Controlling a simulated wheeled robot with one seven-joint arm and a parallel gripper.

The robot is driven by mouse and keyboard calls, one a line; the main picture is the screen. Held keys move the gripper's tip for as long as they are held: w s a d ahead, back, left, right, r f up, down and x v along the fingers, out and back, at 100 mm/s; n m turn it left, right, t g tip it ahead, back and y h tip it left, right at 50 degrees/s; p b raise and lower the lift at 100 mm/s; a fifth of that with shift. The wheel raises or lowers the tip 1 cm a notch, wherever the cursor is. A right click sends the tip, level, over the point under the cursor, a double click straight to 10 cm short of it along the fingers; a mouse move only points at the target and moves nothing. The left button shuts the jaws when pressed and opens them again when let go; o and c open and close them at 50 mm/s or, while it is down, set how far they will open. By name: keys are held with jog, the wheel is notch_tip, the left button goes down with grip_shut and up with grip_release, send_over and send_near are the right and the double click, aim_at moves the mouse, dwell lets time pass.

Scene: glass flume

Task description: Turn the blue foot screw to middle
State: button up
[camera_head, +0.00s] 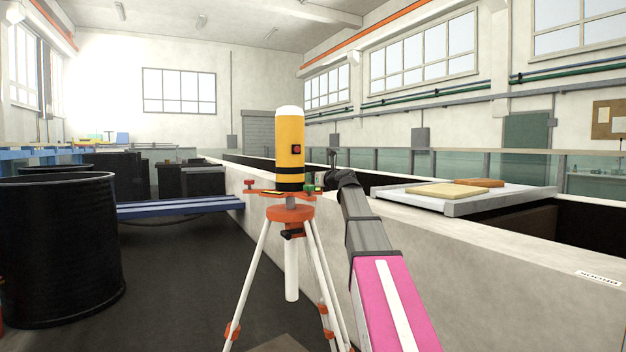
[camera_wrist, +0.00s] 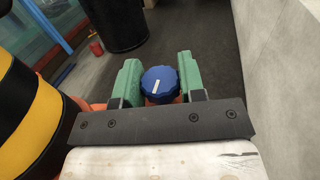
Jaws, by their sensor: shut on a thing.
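The blue foot screw (camera_wrist: 160,84) shows in the wrist view as a ridged knob with a white line on its top. The line slants, its upper end leaning right. My gripper (camera_wrist: 160,82) has green fingers on the knob's left and right sides and is shut on it. In the head view my gripper (camera_head: 316,188) is at the right side of the orange base under the yellow instrument (camera_head: 290,145), which stands upright on a tripod (camera_head: 291,214). The blue knob cannot be made out in the head view. A red foot screw (camera_head: 249,184) shows at the base's left.
A pale flume wall (camera_head: 480,250) runs along the right, close to the tripod. A tray (camera_head: 470,205) with flat blocks lies across it. A large black barrel (camera_head: 60,250) stands at left, and a blue bench (camera_head: 180,206) is behind. Dark floor lies between.

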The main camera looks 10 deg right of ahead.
jog(key=o, duration=0.9)
jog(key=shift+o, duration=0.2)
jog(key=v, duration=1)
jog(key=shift+s+d, duration=0.2)
jog(key=shift+s, duration=0.15)
jog(key=shift+f, duration=0.1)
